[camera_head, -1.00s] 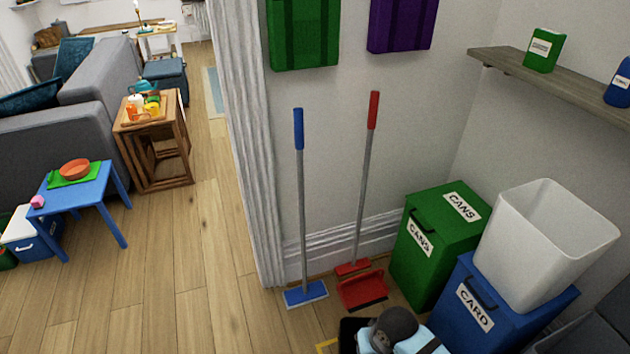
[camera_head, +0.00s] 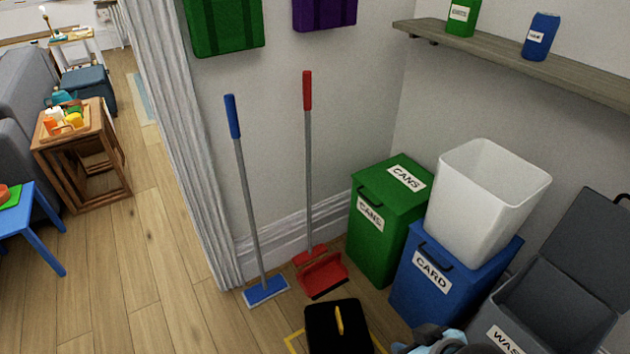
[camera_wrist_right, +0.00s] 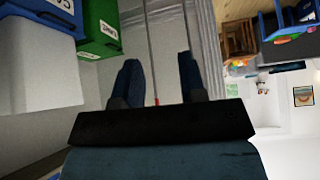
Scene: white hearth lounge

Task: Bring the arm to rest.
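My right gripper (camera_wrist_right: 158,72) shows in the right wrist view with its two dark blue fingers apart and nothing between them. The wall and the thin broom handles lie beyond the fingers. In the head view only a light blue and dark part of my right arm shows at the bottom edge, in front of the blue bin; its fingers cannot be made out there. My left arm and gripper are in neither view.
A green CANS bin (camera_head: 378,235), a blue CARD bin (camera_head: 407,297) topped by a white bin (camera_head: 475,215), and an open grey bin (camera_head: 550,315) line the right. A black box (camera_head: 325,335) stands on the floor.

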